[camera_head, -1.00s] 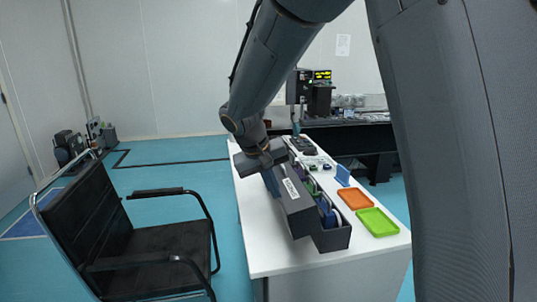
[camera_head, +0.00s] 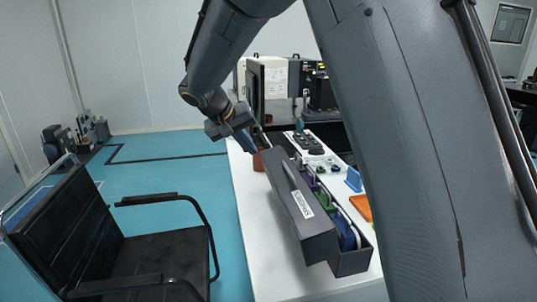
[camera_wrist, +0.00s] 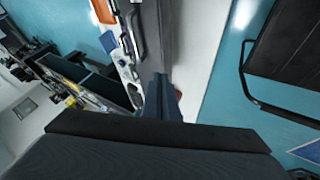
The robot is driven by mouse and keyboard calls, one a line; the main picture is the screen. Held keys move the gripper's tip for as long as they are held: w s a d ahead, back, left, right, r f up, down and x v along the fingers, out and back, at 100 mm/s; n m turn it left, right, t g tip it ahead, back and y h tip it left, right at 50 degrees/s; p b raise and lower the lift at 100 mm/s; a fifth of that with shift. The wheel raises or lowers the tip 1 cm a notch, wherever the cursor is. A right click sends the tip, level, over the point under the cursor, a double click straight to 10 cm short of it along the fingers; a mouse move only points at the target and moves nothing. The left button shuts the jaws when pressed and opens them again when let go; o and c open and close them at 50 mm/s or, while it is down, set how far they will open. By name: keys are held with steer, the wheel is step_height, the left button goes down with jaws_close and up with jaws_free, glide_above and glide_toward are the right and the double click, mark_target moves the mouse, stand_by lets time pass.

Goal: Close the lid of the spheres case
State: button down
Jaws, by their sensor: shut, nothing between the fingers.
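The spheres case (camera_head: 352,262) is a dark grey long box on the white table in the head view. Its labelled lid (camera_head: 296,205) is partly open, tilted toward the left, and purple, green and blue items show in the gap. My gripper (camera_head: 247,142) is shut and empty, beyond the far left end of the lid, apart from it as far as I can tell. In the wrist view my gripper's blue fingers (camera_wrist: 163,98) are together, with a grey surface, likely the lid (camera_wrist: 153,40), ahead of them.
A black-framed chair (camera_head: 130,245) stands left of the white table (camera_head: 265,240). A reddish-brown round object (camera_head: 258,161) stands near the table's left edge by my gripper. An orange tray (camera_head: 361,207) and a blue piece (camera_head: 354,179) lie right of the case.

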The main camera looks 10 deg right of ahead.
steer(key=p, duration=0.3)
glide_toward(275, 178)
steer(key=w+f, duration=0.1)
steer(key=w, duration=0.2)
steer(key=d, duration=0.1)
steer(key=d+p, duration=0.1)
steer(key=d, duration=0.2)
steer(key=shift+w+p, duration=0.25)
steer(key=shift+p, duration=0.05)
steer(key=shift+d, duration=0.4)
steer(key=shift+r, duration=0.1)
